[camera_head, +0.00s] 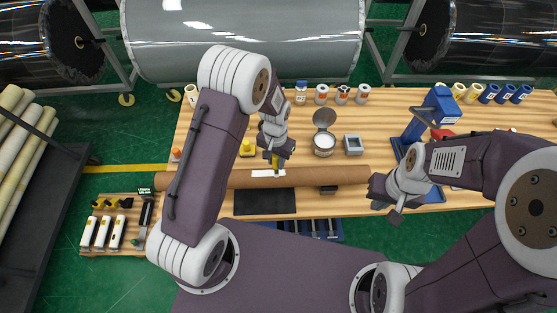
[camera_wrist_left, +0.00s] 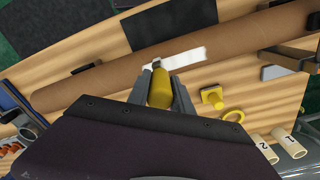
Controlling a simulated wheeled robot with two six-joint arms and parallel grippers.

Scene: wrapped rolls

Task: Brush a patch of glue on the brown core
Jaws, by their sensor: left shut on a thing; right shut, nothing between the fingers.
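The brown core (camera_head: 330,175) lies across the wooden table and also crosses the left wrist view (camera_wrist_left: 110,83). A white glue patch (camera_wrist_left: 186,58) shows on it as a short strip along its length; the head view shows it too (camera_head: 264,173). My left gripper (camera_head: 276,156) is shut on the yellow brush handle (camera_wrist_left: 160,90). The brush head is at the white strip's end; whether it touches the core I cannot tell. My right gripper (camera_head: 387,196) is shut and empty, near the table's front edge. An open can with white contents (camera_head: 324,152) stands behind the core.
A dark mat (camera_head: 265,202) lies in front of the core. A small grey box (camera_head: 353,145) stands right of the can, and a blue device (camera_head: 432,115) further right. Several small jars (camera_head: 321,94) line the back edge. A yellow stamp-like piece (camera_wrist_left: 212,97) stands near the core.

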